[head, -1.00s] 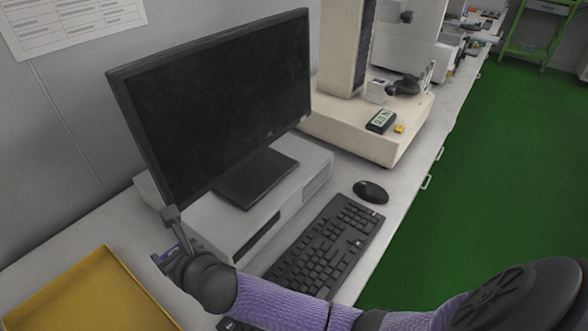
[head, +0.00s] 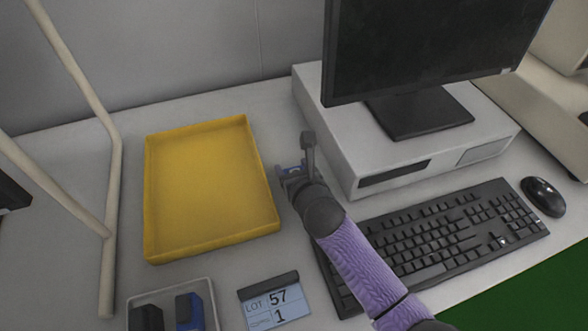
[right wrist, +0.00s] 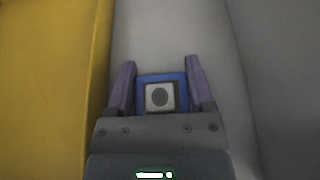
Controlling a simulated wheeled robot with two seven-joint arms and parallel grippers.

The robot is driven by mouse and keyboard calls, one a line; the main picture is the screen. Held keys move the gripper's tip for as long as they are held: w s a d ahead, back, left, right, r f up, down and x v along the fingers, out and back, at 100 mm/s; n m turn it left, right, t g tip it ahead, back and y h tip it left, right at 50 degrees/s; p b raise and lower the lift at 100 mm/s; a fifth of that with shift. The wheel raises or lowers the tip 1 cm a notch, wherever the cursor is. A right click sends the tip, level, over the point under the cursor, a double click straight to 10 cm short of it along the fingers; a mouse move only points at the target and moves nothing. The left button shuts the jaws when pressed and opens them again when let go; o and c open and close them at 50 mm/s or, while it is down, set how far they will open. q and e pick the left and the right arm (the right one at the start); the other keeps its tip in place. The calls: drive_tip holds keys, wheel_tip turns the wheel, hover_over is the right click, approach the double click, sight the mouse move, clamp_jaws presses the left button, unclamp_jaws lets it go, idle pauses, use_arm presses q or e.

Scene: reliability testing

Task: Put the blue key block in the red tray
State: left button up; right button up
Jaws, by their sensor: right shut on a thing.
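My right gripper (head: 293,170) is shut on a blue block in the gap between a yellow tray (head: 262,205) and the white computer case. In the right wrist view, the blue block (right wrist: 178,78) sits between the two fingers (right wrist: 160,85) and shows a pale square face with a dark grey round spot. Only a bit of its blue shows in the head view (head: 291,170). The yellow tray is empty, and the gripper is just right of its rim. No red tray is in view. My left gripper is not seen.
A small white bin (head: 211,297) at the front left holds a dark and a blue block. A lot display (head: 275,308) stands beside it. The keyboard (head: 450,245), mouse (head: 543,196), computer case (head: 330,140) and monitor are on the right. A beige pole frame (head: 112,200) stands left.

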drive_tip(key=shift+f, duration=0.1)
drive_tip(key=o, duration=1.3)
drive_tip(key=shift+c, duration=0.2)
drive_tip(key=shift+o, duration=0.2)
